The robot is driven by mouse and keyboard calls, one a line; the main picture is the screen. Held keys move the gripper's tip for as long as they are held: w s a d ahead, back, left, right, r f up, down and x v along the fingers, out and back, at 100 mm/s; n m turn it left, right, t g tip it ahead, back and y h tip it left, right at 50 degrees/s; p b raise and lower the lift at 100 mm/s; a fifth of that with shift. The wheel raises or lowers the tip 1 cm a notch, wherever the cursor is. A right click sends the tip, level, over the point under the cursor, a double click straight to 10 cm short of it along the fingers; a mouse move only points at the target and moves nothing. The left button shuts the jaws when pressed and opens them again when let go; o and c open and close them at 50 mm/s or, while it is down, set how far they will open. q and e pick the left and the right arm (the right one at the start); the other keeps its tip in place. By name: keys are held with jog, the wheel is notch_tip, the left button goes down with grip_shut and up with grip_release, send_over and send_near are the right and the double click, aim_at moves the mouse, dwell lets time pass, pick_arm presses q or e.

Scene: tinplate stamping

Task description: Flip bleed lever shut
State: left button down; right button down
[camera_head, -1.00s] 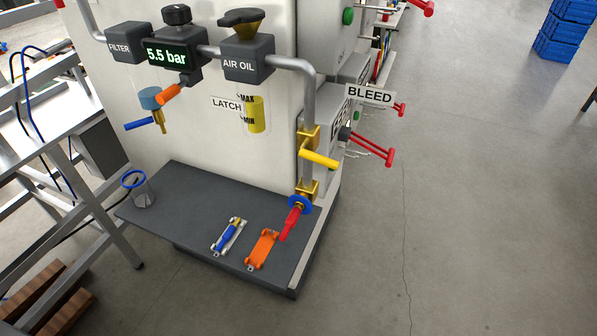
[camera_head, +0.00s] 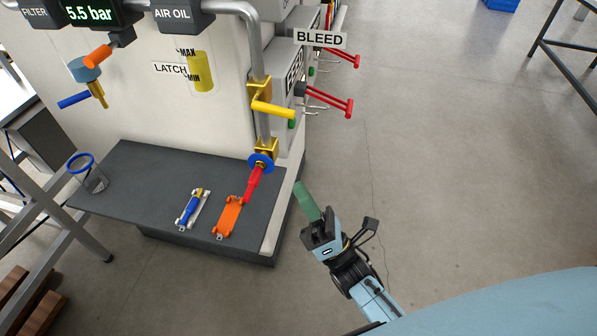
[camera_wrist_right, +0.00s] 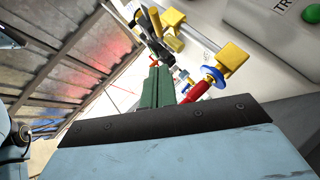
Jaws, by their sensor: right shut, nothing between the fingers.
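The bleed lever, a yellow handle (camera_head: 272,108), sticks out to the right from a brass valve on the grey vertical pipe, beside the BLEED sign (camera_head: 320,38). Below it, a blue ring (camera_head: 261,162) and a red fitting (camera_head: 254,183) hang from the pipe's lower brass block. My right gripper (camera_head: 303,192) has green fingers, shut and empty, right of the shelf and below the lever, apart from it. The right wrist view shows the green fingers (camera_wrist_right: 154,85) pointing towards the pipe, with yellow valve parts (camera_wrist_right: 172,20) beyond. My left gripper is not in view.
Red handles (camera_head: 332,101) stick out from the machine's side behind the lever.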

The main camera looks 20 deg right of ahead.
jog(key=w+r+p, duration=0.3)
jog(key=w+r, duration=0.4)
jog(key=r, duration=0.2)
jog(key=shift+w+a, duration=0.2)
jog(key=shift+a, duration=0.2)
jog(key=shift+r, duration=0.1)
jog(key=r+n+g+p, duration=0.1)
jog(key=p, duration=0.1)
jog(key=d+r+n+g+y+p, duration=0.1)
jog(key=p, duration=0.1)
jog(key=shift+r+p, duration=0.2)
jog(key=shift+p, duration=0.15)
jog(key=b, duration=0.5)
send_near(284, 115)
jog(key=s+f, duration=0.3)
jog(key=f, duration=0.3)
jog(key=shift+s+a+r+g, duration=0.2)
jog(key=shift+a+r+g, duration=0.05)
jog(key=shift+a+g, duration=0.2)
